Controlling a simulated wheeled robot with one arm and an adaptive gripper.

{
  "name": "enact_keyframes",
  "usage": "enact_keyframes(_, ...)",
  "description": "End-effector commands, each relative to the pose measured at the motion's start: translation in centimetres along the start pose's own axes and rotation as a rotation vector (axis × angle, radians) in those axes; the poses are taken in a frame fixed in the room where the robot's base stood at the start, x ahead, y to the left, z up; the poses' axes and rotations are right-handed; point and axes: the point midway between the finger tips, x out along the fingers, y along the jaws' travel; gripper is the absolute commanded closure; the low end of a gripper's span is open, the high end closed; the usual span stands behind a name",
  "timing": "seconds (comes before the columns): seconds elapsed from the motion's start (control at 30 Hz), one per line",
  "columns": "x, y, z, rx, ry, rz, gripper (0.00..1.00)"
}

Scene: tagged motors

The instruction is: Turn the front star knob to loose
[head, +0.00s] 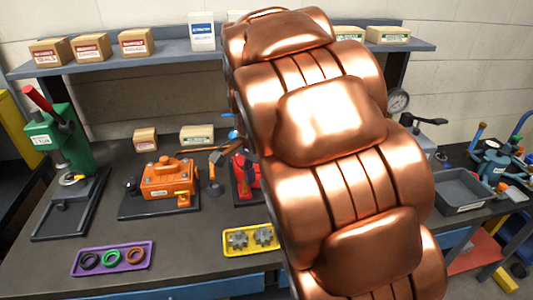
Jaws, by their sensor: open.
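My copper-coloured arm fills the middle of the head view and hides much of the bench behind it. My gripper is not in view. An orange tagged machine (168,183) stands on a dark base plate at the left middle of the bench. A small black round part (131,186) shows at its left end. A red machine (248,178) stands right of it, mostly hidden behind my arm. I cannot make out a star knob clearly on any machine, nor which way one is turned.
A green press (62,140) with a red handle stands at the left. A purple tray (112,271) with rings and a yellow tray (237,251) with gears lie near the front edge. A grey bin (474,187) and a blue machine (494,160) stand at the right. Boxes line the shelf (110,60).

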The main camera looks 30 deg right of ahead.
Motion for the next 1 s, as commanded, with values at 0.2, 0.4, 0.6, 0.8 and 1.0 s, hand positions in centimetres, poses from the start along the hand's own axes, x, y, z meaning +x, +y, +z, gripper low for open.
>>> enact_keyframes(0.2, -1.0, -5.4, -5.5, 0.387, 0.010, -0.020, 0.46)
enact_keyframes(0.4, -0.9, -9.5, -10.2, 0.718, 0.002, -0.036, 0.46)
enact_keyframes(0.6, -0.3, -12.9, -14.0, 0.992, -0.020, -0.056, 0.46)
enact_keyframes(0.8, 0.4, -14.6, -15.9, 1.149, -0.042, -0.061, 0.46)
enact_keyframes(1.0, 1.0, -15.1, -16.3, 1.189, -0.048, -0.059, 0.46)
